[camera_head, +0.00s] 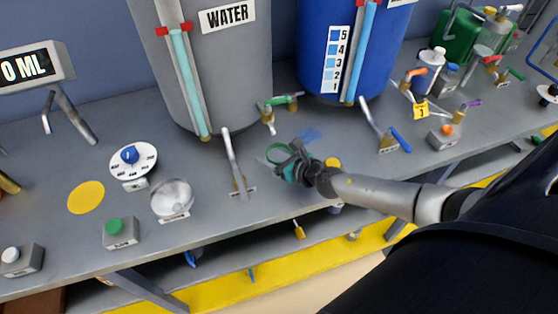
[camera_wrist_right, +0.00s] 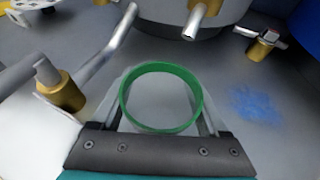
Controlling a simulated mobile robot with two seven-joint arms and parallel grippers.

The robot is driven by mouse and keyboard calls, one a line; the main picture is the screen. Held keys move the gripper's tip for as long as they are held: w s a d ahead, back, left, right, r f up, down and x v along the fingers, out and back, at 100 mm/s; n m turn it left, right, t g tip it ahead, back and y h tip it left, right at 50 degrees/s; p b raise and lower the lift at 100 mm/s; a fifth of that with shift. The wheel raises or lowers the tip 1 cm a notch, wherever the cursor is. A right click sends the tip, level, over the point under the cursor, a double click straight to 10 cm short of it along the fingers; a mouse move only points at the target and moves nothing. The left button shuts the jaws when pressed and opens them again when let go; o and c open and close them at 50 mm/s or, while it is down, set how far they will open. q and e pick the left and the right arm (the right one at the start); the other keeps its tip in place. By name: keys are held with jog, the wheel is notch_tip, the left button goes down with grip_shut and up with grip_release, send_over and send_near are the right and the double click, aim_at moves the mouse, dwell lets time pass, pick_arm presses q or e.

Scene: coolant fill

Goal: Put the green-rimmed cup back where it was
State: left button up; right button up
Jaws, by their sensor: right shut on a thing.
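The green-rimmed cup (camera_wrist_right: 161,99) is clear, with a green ring at its top. In the right wrist view it sits between the two fingers of my right gripper (camera_wrist_right: 162,118), which is shut on it. In the head view the cup's green rim (camera_head: 278,152) shows at the tip of my right gripper (camera_head: 287,165), over the bench in front of the gap between the grey and blue tanks. Whether the cup touches the bench is hard to tell. My left gripper is not in view.
The grey WATER tank (camera_head: 228,70) and blue tank (camera_head: 345,50) stand behind. A bent metal handle (camera_head: 236,165) rises left of the cup. A blue patch (camera_wrist_right: 255,105) lies on the bench to the right. A yellow disc (camera_head: 86,197) and a clear dish (camera_head: 172,197) are further left.

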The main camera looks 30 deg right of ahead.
jog(key=c, duration=0.8)
